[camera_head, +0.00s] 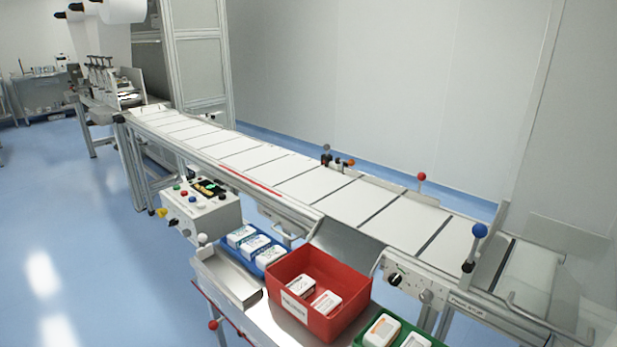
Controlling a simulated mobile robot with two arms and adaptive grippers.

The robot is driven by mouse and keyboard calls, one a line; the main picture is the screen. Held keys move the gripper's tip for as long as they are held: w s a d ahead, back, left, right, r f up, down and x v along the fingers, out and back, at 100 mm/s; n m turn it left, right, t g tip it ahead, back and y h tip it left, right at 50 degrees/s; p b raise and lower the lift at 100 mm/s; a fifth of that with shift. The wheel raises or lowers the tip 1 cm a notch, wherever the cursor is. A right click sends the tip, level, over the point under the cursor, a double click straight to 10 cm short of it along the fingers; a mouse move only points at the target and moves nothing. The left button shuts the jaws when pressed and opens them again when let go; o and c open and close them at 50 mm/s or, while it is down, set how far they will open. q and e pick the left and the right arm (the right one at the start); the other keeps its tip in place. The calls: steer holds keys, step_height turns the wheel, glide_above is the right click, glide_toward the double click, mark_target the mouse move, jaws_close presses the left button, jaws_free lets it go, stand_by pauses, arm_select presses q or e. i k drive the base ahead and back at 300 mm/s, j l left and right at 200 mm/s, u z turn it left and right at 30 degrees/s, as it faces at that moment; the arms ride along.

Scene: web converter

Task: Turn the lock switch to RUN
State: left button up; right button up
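A white control box (210,217) stands at the near side of the conveyor, left of the middle. Its sloped top has a small lit display (208,187) and several coloured buttons. A yellow knob (162,212) and a black knob (173,222) stick out at its left front. Another black rotary knob (395,280) sits on a metal plate on the conveyor's near side, to the right. The labels are too small to read, so I cannot tell which knob is the lock switch or its position. Neither of my grippers is in view.
A long conveyor (262,158) with white panels runs from back left to front right. In front are a red bin (335,328), a blue tray (268,268) and a green tray (437,342), all with white packs. A blue-ball lever (479,231) stands right. The floor at left is clear.

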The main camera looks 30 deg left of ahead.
mark_target(161, 213)
steer(key=u, duration=1.65)
steer(key=i+j, duration=0.2)
steer(key=j, duration=0.15)
steer(key=i+j+z, duration=0.1)
steer(key=i+j, duration=0.35)
steer(key=j, duration=0.25)
steer(key=i+j+z, duration=0.1)
steer(key=j, duration=0.25)
steer(key=i, duration=0.1)
